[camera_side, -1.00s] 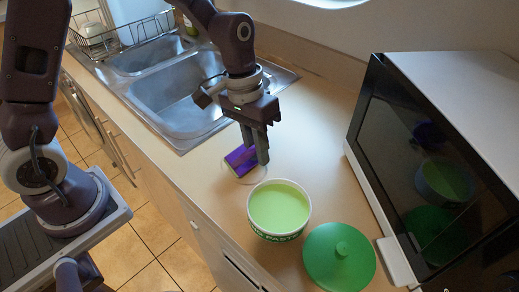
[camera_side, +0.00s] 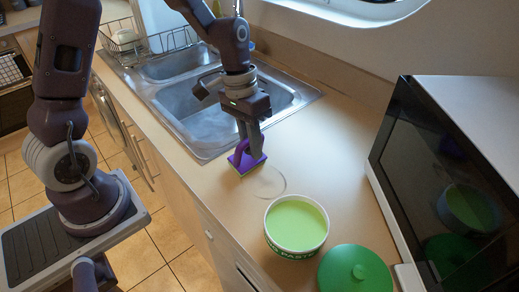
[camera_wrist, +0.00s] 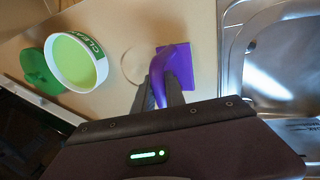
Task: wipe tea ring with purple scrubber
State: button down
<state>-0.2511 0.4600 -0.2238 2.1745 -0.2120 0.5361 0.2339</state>
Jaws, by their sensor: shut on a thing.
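The purple scrubber (camera_side: 240,160) has a flat purple pad with a raised handle. My gripper (camera_side: 254,153) is shut on its handle, and the pad is at the worktop surface near the sink's front corner. In the wrist view the scrubber (camera_wrist: 181,66) sits between my fingertips (camera_wrist: 164,88). The tea ring (camera_side: 269,182) is a faint pale ring on the worktop, just right of and nearer the camera than the scrubber. In the wrist view the ring (camera_wrist: 128,66) lies left of the scrubber, partly hidden by a finger and its shadow.
A microwave (camera_side: 440,180) stands at the right. The steel sink (camera_side: 205,125) is left of my gripper. Worktop (camera_side: 320,150) behind is clear.

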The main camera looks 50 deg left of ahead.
jog(key=shift+a+f, duration=0.1)
jog(key=shift+a, duration=0.5)
jog(key=shift+d+v, duration=0.2)
jog(key=shift+v, duration=0.8)
jog(key=shift+d+v, duration=0.2)
jog(key=shift+v, duration=0.8)
jog(key=shift+d+v, duration=0.2)
jog(key=shift+v, duration=0.8)
jog(key=shift+r, duration=0.2)
jog(key=shift+d+v, duration=0.15)
jog(key=shift+v, duration=0.55)
jog(key=shift+d+v, duration=0.15)
jog(key=shift+v, duration=0.55)
